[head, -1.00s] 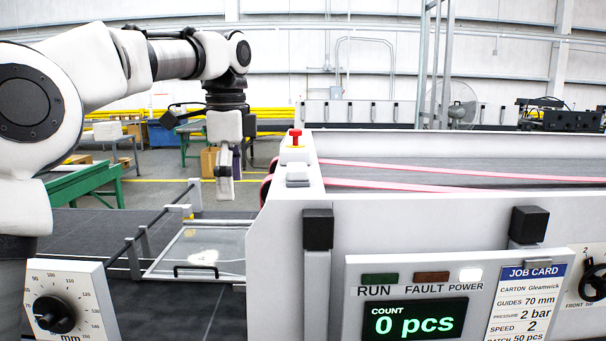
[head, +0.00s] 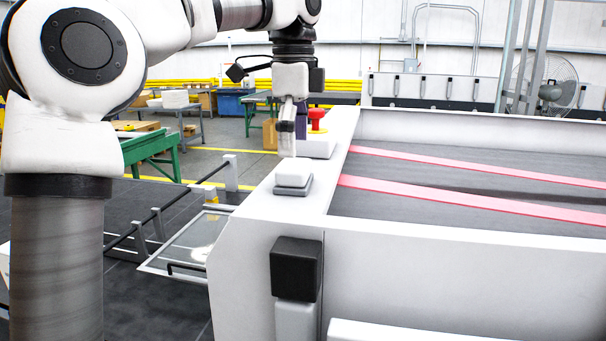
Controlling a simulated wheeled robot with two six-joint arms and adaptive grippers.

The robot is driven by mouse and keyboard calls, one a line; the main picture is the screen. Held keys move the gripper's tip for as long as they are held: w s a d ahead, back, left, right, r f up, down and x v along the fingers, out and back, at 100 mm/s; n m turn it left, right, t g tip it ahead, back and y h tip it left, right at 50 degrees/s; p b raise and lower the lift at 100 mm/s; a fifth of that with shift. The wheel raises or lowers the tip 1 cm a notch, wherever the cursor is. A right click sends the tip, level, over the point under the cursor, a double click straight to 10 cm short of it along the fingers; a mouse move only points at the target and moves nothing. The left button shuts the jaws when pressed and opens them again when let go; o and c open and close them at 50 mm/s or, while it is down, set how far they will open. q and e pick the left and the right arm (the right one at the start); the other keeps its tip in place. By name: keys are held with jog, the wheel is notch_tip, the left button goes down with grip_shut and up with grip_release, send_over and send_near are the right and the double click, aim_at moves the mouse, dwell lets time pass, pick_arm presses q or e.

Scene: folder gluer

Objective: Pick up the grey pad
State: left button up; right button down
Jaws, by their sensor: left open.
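A small grey pad (head: 292,189) with a paler top lies on the white left side frame of the folder gluer (head: 262,240), near its inner edge. My left gripper (head: 288,148) points down, is open and empty, and shows just behind and above the pad, apart from it. One finger largely covers the other, so the gap between them is hard to see. My right gripper is not in view.
A red button (head: 317,119) on a white box stands just beyond the pad, close to my left gripper. Pink belts (head: 450,200) run to the right. A glass-topped tray (head: 190,243) and dark rail lie left of the machine.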

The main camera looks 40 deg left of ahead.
aim_at(294, 164)
pick_arm(q)
jog(key=f, duration=0.1)
jog(key=s+f, duration=0.1)
jog(key=f, duration=0.1)
jog(key=shift+s, duration=0.15)
jog(key=shift+w+f, duration=0.7)
jog(key=shift+f, duration=0.3)
jog(key=shift+w, duration=0.2)
jog(key=shift+s+r, duration=0.15)
jog(key=shift+s, duration=0.35)
jog(key=c, duration=1)
jog(key=shift+w, duration=0.1)
